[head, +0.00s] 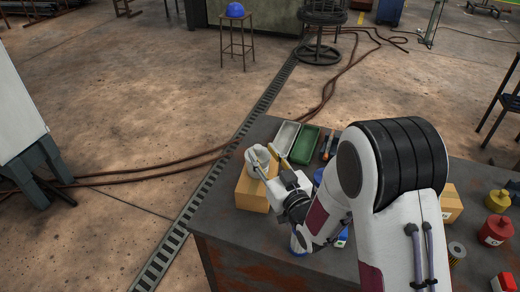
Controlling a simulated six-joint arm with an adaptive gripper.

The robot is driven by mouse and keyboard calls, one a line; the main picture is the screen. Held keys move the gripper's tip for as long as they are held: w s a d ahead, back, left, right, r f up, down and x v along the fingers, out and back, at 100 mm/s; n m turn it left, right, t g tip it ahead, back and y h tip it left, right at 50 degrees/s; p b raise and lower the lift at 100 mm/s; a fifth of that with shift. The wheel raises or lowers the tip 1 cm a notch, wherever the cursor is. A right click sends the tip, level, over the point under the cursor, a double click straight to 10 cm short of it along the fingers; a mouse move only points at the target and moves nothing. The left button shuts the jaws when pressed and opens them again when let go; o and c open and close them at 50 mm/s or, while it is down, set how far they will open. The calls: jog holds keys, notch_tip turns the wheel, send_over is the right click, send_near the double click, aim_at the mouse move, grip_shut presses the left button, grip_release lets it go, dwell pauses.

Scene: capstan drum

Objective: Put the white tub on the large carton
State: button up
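The large carton (251,194) is a brown box near the left end of the dark table. A white rounded thing that looks like the white tub (257,157) shows at the carton's upper back side. I cannot tell whether it rests on the carton or is just above it. My gripper (267,172) reaches in from the right, over the carton, with its fingers at the tub. The fingers are small and blend with the tub, so their opening is unclear. My arm hides part of the table and the carton's right side.
A pale tray (285,137) and a green tray (305,144) lie behind the carton. Tools (329,146) lie right of them. At the table's right are a smaller carton (451,204), a red container (494,231) and a yellow one (497,201). The table's front left is clear.

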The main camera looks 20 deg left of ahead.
notch_tip(320, 180, up, 7)
jog(key=shift+s+d, duration=0.3)
jog(key=shift+s, duration=0.05)
dwell(0.3)
jog(key=shift+d, duration=0.1)
dwell(0.8)
jog(key=s+d+r+m+h, duration=0.2)
jog(key=d+h, duration=0.1)
jog(key=d, duration=0.6)
jog(key=s+d+r+m+g+h, duration=0.15)
jog(key=d+h, duration=0.25)
jog(key=d, duration=0.4)
jog(key=s+d+r+m+h, duration=0.1)
jog(key=d+r+m+h, duration=0.15)
jog(key=d, duration=0.65)
jog(key=s+d+f+m+g+h, duration=0.1)
jog(key=s+d, duration=0.5)
jog(key=s, duration=0.7)
jog(key=s+d+f+m+g+h, duration=0.1)
jog(key=s+d+g, duration=0.3)
jog(key=s, duration=0.9)
jog(key=shift+s+d+m+g+h, duration=0.35)
jog(key=shift+d+m+h, duration=0.25)
jog(key=shift+d, duration=0.55)
